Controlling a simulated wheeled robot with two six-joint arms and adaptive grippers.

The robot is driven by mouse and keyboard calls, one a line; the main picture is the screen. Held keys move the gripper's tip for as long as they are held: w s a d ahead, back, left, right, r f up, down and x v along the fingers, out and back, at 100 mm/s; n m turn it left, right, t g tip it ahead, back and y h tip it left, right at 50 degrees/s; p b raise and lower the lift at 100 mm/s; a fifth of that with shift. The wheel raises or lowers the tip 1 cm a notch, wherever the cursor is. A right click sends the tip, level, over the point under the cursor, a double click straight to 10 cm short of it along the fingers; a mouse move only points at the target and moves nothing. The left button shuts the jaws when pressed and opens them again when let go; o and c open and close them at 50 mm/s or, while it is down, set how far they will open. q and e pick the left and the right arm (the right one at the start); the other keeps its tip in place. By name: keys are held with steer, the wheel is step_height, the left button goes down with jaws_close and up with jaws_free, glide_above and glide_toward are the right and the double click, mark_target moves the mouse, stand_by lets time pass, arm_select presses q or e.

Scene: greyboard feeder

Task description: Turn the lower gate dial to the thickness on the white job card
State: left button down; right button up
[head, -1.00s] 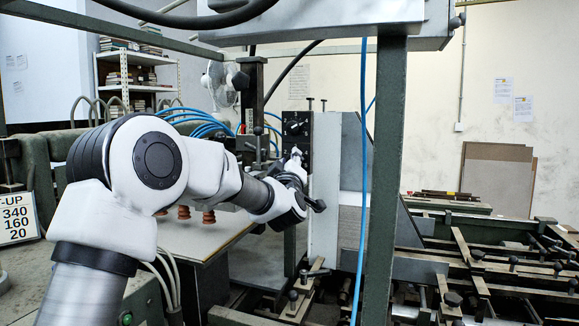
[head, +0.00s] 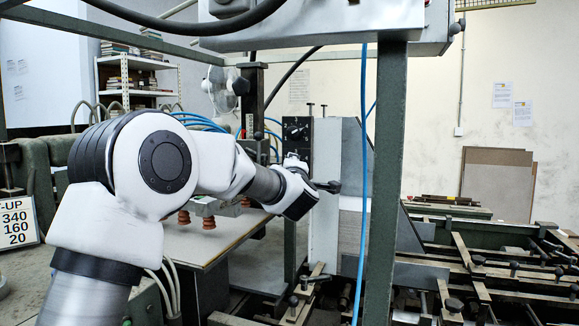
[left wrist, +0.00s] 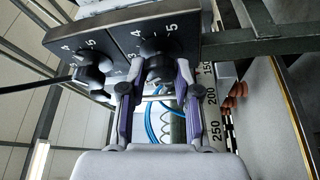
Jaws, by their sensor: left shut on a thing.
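The white job card (head: 18,221) stands at the far left of the head view; its visible part reads "-UP", 340, 160, 20. A black dial panel (head: 297,129) is beyond my left arm, with a dark dial showing high on it. In the left wrist view the panel carries two dark dials with white numbers, 4 and 5 among them. My left gripper (left wrist: 160,82) is shut on one dial (left wrist: 158,66), apparently the lower one; the other dial (left wrist: 92,72) is free at the left. My gripper hides the held dial in the head view. The exact setting is unclear.
A green post (head: 384,180) and a blue hose (head: 363,180) stand right of my left arm. A pale upright plate (head: 325,190) is close beside the wrist. A scale strip marked 150, 200, 250 (left wrist: 218,105) runs beside the gripper.

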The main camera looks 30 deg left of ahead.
arm_select(q)
steer(key=shift+r, duration=0.2)
steer(key=c, duration=1)
jaws_free()
steer(key=shift+w, duration=0.1)
steer(key=shift+o, duration=0.9)
steer(key=shift+w+d+f, duration=0.2)
steer(key=shift+w, duration=0.1)
steer(key=v, duration=1.2)
